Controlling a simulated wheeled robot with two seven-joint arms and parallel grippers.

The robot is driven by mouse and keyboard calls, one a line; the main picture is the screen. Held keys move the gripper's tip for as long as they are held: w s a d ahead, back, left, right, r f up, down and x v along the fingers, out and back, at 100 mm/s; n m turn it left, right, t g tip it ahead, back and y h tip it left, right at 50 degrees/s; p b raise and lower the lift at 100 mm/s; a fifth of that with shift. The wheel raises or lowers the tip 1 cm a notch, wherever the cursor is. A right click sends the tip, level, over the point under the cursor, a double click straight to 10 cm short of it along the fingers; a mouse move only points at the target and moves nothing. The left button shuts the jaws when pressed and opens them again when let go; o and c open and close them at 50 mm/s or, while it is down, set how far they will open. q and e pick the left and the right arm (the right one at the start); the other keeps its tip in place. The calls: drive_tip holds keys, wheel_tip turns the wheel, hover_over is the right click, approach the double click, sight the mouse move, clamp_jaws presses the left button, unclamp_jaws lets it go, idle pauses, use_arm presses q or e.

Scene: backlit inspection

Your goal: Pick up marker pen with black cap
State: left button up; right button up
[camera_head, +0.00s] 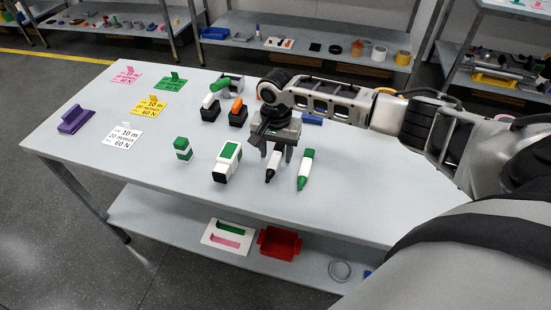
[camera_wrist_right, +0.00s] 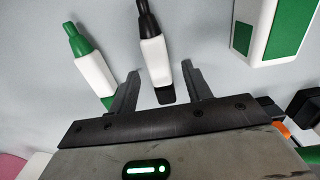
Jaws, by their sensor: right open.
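The marker pen with black cap (camera_head: 273,165) has a white body and lies on the table under my right gripper (camera_head: 277,155). In the right wrist view the pen (camera_wrist_right: 155,60) runs between the two open fingers of the right gripper (camera_wrist_right: 160,72), with its black rear end between them and its black tip pointing away. There is a gap on both sides of it. In the head view the gripper partly hides the pen. My left gripper is not in view.
A green-tipped marker (camera_head: 305,170) lies close to the right finger; it also shows in the right wrist view (camera_wrist_right: 92,68). A green and white box (camera_head: 227,161) and a small green and white block (camera_head: 183,148) stand to the left. The table's (camera_head: 200,205) front strip is clear.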

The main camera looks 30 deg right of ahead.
clamp_jaws()
drive_tip(key=shift+r, duration=0.1)
